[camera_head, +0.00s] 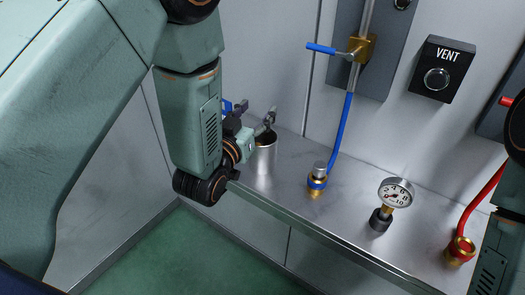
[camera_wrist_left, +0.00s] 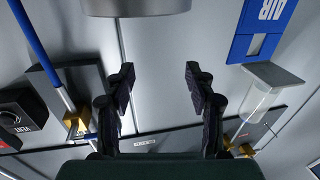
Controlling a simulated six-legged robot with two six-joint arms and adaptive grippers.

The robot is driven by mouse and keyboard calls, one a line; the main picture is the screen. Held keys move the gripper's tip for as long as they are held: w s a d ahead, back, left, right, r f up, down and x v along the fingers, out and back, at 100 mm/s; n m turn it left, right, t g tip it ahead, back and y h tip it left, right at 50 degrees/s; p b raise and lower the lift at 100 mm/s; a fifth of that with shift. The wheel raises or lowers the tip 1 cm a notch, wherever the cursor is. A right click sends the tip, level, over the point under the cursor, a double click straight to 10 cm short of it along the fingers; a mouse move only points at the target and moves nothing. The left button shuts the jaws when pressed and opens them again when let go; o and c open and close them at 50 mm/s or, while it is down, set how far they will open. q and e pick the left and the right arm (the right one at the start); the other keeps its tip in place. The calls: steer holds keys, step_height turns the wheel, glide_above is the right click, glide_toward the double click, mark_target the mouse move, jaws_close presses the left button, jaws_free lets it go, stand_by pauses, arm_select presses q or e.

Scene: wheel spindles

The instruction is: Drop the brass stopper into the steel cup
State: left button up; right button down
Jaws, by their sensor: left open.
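The steel cup (camera_head: 265,160) stands upright on the metal bench, right beside my left gripper (camera_head: 256,112). Its inside is dark and partly covered by the gripper. The left fingers are spread above and behind the cup's rim. In the left wrist view the open fingers (camera_wrist_left: 159,75) have nothing between them. A grey rounded body at the top of that view looks like the cup (camera_wrist_left: 135,8). I cannot make out a loose brass stopper in either view; whether it is inside the cup is hidden. My right gripper is out of view.
A blue-collared brass fitting (camera_head: 316,184) with a hose, a pressure gauge (camera_head: 396,194) and a red-collared brass fitting (camera_head: 460,250) stand along the metal bench (camera_head: 345,220). A valve with a blue lever (camera_head: 360,48) and the VENT box (camera_head: 441,70) are on the wall.

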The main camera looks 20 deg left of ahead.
arm_select(q)
steer(key=shift+s, duration=0.1)
steer(key=shift+s+f, duration=0.1)
steer(key=shift+s, duration=0.25)
steer(key=s+a, duration=0.1)
steer(key=s, duration=0.9)
steer(key=shift+s+a, duration=0.4)
steer(key=shift+s, duration=0.15)
